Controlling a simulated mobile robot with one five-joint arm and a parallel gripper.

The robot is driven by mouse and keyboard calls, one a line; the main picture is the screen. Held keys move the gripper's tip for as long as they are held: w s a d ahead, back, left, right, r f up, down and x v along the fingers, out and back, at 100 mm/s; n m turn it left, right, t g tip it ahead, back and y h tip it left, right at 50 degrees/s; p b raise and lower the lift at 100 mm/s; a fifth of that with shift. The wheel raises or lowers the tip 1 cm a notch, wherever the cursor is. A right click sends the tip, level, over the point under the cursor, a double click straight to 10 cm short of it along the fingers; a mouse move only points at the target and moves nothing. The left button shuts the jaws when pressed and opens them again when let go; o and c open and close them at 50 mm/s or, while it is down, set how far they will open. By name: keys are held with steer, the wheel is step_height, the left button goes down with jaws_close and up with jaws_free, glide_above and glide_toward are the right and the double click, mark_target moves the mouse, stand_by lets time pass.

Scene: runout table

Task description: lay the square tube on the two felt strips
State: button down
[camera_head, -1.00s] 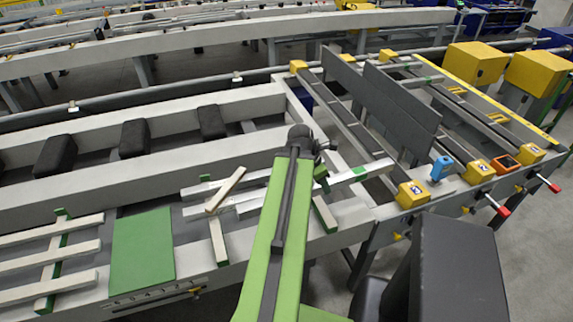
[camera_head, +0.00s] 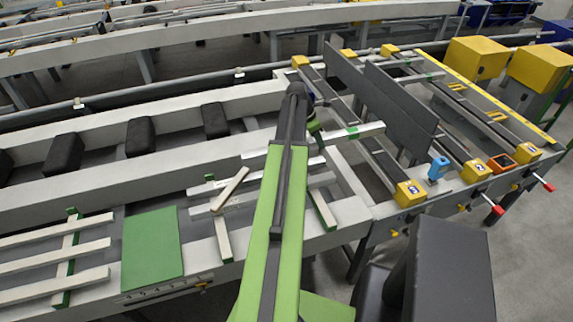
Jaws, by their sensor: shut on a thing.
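Two crosswise strips with green edges, apparently the felt strips, show nearer: the left strip (camera_head: 223,240) and the right strip (camera_head: 323,212).
Pale bars (camera_head: 205,191) lie across near the left strip, with a short slanted piece (camera_head: 230,189) on top. A green mat (camera_head: 152,248) and a rack of several bars (camera_head: 50,262) are further left. Upright dark plates (camera_head: 400,105) and yellow blocks (camera_head: 410,194) stand to the right.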

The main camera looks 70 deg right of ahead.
steer(key=shift+w+d+r, duration=0.1)
steer(key=shift+d+r, duration=0.05)
steer(key=shift+d, duration=0.15)
steer(key=w+a+f+b, duration=0.1)
steer(key=w+f+b, duration=0.1)
steer(key=w, duration=0.1)
steer(key=w+a+f+b, duration=0.2)
steer(key=w, duration=0.1)
steer(key=w+a+f+b, duration=0.2)
steer(key=w+f+b, duration=0.1)
steer(key=shift+w+a, duration=0.25)
steer(key=shift+w, duration=0.1)
steer(key=shift+w+a+f, duration=0.1)
steer(key=shift+w+a, duration=0.05)
steer(key=shift+w, duration=0.15)
step_height(320, 180, down, 4)
steer(key=b, duration=0.4)
steer(key=shift+f, duration=0.15)
steer(key=shift+r, duration=0.2)
steer(key=shift+f, duration=0.2)
steer(key=c, duration=0.9)
jaws_free()
steer(key=shift+r, duration=0.1)
